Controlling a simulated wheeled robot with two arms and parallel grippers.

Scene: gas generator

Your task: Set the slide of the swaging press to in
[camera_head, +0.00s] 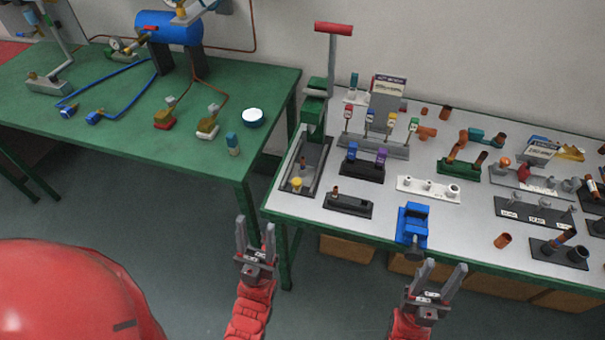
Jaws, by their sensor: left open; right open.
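The swaging press appears to be the green upright press (314,112) with a red T-handle (333,29), at the left end of the white-topped bench. Its dark base (318,160) runs toward the bench's front edge. A small yellow knob (296,183) sits near the front end of the base and may belong to the slide; I cannot tell the slide's position. My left gripper (255,226) is open and empty, below and left of the base, in front of the bench. My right gripper (445,268) is open and empty, in front of the bench, below the blue vise.
Right of the base stand a dark block (349,205), a holder with blue and purple pieces (362,169) and a blue vise (411,226). More fittings fill the bench's right side. A green table (60,150) with a blue tank (169,28) stands left. Open floor lies before the bench.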

